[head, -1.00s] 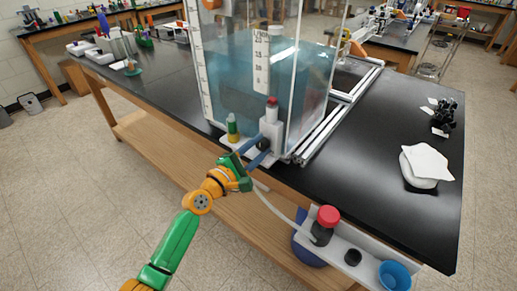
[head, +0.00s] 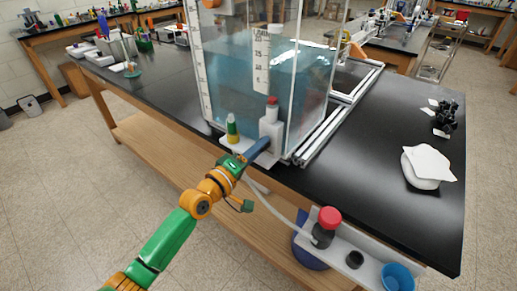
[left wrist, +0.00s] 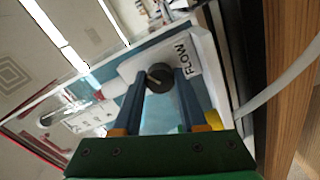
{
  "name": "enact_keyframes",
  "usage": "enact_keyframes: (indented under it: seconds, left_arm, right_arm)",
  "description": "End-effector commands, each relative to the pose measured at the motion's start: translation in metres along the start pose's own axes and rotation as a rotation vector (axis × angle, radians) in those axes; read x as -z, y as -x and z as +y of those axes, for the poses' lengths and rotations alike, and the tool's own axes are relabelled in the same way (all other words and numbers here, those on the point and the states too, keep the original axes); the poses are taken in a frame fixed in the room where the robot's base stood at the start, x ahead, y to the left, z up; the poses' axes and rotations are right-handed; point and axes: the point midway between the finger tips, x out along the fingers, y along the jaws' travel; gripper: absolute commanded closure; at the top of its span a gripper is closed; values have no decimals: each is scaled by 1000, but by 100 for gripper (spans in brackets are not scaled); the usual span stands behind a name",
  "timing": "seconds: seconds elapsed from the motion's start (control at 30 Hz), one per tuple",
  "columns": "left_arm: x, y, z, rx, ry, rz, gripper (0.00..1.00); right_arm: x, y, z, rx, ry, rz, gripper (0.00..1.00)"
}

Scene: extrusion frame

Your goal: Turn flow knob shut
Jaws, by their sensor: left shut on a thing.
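The flow knob (left wrist: 160,77) is a small dark round knob with a lighter centre, beside a white FLOW label (left wrist: 184,54) in the left wrist view. My left gripper (left wrist: 161,84) has its two blue fingers on either side of the knob and is shut on it. In the head view, my left gripper (head: 261,147) reaches the white fitting (head: 271,132) at the tank's near corner, and its fingers hide the knob. The clear tank (head: 235,90) holds bluish water. My right gripper is not in view.
A green and yellow bottle (head: 232,129) stands just left of the fitting. A pale hose (head: 275,210) runs below my left gripper. A shelf with a red-capped bottle (head: 325,227) and a blue cup (head: 396,277) sits at the bench's front edge. The bench top (head: 360,150) on the right is mostly clear.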

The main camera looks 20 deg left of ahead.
Motion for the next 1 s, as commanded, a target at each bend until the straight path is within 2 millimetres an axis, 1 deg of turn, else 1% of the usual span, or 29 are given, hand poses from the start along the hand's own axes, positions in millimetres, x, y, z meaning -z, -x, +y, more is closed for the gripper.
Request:
enact_keyframes:
  seconds: [0.2, 0.5, 0.7, 1.0]
  left_arm:
    - [1, 0, 1, -2, -196, 2, 100]
    - [1, 0, 1, -3, -407, 3, 100]
    - [1, 0, 1, -3, -494, 4, 100]
    - [2, 0, 2, -4, -548, 5, 100]
  right_arm:
    - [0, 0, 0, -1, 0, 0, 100]
    - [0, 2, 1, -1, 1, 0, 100]
    - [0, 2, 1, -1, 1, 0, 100]
    - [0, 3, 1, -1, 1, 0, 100]
